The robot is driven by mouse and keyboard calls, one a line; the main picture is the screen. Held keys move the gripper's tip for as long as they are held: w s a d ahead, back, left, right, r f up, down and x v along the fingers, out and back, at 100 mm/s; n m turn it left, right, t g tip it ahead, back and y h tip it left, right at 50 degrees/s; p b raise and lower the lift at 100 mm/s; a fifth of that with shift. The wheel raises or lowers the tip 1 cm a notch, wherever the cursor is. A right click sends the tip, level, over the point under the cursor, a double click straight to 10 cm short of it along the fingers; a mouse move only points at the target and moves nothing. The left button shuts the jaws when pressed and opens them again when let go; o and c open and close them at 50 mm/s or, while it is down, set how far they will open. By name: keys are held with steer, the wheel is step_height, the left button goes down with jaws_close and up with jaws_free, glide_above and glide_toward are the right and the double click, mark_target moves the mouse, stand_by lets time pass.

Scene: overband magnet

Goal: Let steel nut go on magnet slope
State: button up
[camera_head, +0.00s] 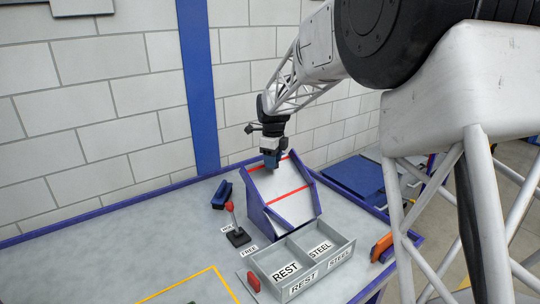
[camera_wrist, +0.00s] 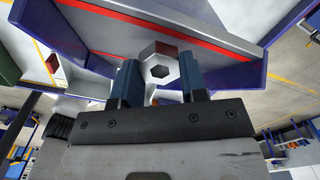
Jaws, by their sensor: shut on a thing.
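My gripper (camera_head: 270,163) is at the upper end of the magnet slope (camera_head: 285,190), a white tilted plate with red lines across it and blue side walls. In the wrist view my gripper's blue fingers (camera_wrist: 161,82) are shut on the steel nut (camera_wrist: 160,70), a grey hexagonal ring. The nut lies close to the slope's face (camera_wrist: 215,32), near a red line; I cannot tell whether it touches. In the head view the nut is hidden by the fingers.
A two-part grey bin (camera_head: 301,278) marked REST and STEEL stands below the slope. A red-knobbed lever (camera_head: 232,222) with a FREE label stands to the left, near a dark blue block (camera_head: 221,195). The table's left part is mostly bare.

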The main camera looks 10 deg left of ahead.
steer(key=shift+s+d+f, duration=0.35)
stand_by(0.3)
steer(key=o, duration=1.3)
steer(key=shift+c, duration=0.2)
steer(key=shift+r, duration=0.1)
steer(key=shift+r, duration=3.8)
